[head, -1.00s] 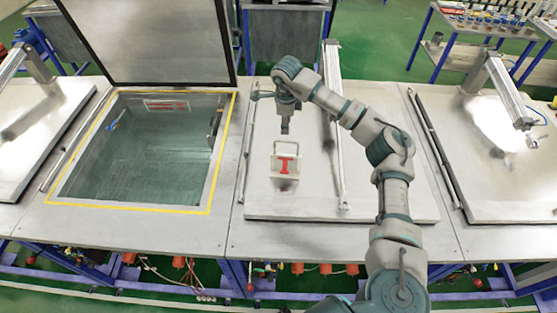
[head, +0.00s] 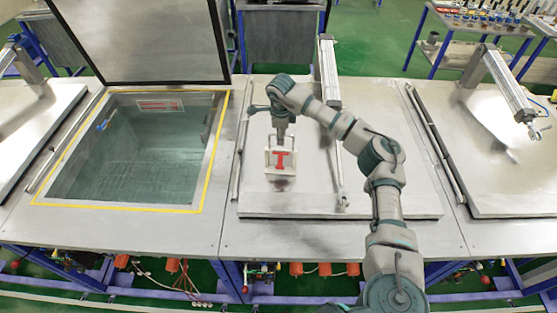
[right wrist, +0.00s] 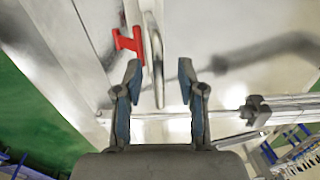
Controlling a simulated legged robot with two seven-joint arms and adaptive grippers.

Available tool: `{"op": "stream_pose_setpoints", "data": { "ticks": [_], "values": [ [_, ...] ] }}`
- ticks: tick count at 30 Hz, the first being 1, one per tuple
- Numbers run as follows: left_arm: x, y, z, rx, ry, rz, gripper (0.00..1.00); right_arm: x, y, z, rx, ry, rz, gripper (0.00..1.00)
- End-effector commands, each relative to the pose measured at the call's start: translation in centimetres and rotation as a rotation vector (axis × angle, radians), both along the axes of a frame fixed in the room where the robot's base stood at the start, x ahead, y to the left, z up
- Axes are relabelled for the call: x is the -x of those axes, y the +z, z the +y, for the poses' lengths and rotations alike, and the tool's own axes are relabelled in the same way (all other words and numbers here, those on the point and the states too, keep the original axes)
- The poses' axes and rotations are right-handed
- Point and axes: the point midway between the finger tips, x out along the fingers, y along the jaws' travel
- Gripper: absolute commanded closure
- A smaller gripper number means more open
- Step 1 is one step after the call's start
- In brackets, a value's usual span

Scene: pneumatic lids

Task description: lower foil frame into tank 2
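The foil frame (head: 270,169) is a small pale frame with a red foil shape. It stands on the closed metal lid right of the open tank, and its red foil (right wrist: 128,42) also shows in the right wrist view. My right gripper (head: 282,143) is just above it, pointing down. In the right wrist view my right gripper (right wrist: 160,76) is open, with the frame's metal handle (right wrist: 156,65) between its blue-padded fingers, not clasped. The open tank (head: 135,155) has a yellow border and clear liquid inside. My left gripper is out of view.
The tank's dark lid (head: 145,40) stands raised behind the opening. A white and red label (head: 160,104) shows at the tank's back wall. A pneumatic cylinder (head: 329,75) stands behind my right arm. Another closed lid (head: 490,160) lies at the right.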

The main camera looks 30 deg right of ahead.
Motion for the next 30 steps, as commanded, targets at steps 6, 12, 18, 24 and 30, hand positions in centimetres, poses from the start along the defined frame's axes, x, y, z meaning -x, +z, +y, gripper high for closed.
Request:
{"op": "stream_pose_setpoints", "data": {
  "ticks": [6,12,18,24,30],
  "values": [
    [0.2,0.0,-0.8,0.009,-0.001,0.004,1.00,0.0,0.1,0.2,0.001,0.000,0.000,0.98],
    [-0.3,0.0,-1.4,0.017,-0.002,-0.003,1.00,0.0,0.2,0.5,0.004,0.002,-0.002,1.00],
    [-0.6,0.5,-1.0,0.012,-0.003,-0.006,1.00,0.0,0.8,0.4,0.003,0.001,-0.002,1.00],
    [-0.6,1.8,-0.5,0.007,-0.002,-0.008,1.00,0.0,2.1,0.1,0.000,0.000,-0.002,1.00],
    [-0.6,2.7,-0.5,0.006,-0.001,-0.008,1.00,0.0,3.2,0.1,0.000,0.000,-0.002,1.00]
  ]
}}
